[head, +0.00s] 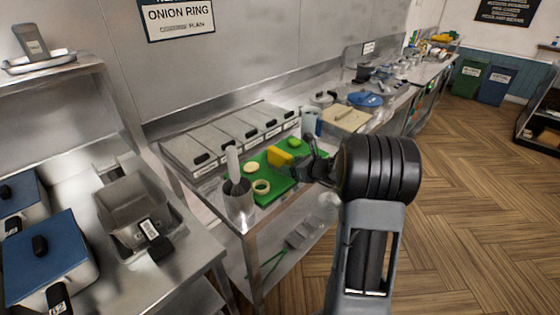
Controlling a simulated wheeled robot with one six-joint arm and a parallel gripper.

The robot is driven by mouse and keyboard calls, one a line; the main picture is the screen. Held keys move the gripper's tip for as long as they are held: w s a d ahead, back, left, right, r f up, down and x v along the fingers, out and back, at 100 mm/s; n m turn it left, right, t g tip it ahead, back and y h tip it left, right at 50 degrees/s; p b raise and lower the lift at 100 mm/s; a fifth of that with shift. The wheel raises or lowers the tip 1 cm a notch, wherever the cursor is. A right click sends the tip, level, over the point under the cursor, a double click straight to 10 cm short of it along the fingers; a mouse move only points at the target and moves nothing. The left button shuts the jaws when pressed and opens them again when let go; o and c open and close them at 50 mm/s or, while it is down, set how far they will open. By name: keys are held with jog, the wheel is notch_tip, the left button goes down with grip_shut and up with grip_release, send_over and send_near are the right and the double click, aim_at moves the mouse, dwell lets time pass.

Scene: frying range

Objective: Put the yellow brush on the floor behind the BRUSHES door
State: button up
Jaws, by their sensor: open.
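I cannot make out a yellow brush on the visible floor (470,200). No door that I can read as BRUSHES is in view. My gripper (316,165) is at the end of my arm, over the right side of a green board (270,192) on the steel counter. It is open, and I see nothing held in it. My arm hides part of the counter and the floor beyond it.
Fryers with blue lids (45,268) stand left. Green (467,80) and blue (494,86) bins stand far back.

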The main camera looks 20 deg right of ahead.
aim_at(279, 161)
jog(key=shift+x, duration=2.1)
jog(key=shift+d, duration=0.15)
jog(key=shift+c, duration=0.4)
jog(key=c, duration=1)
jog(key=shift+r, duration=0.1)
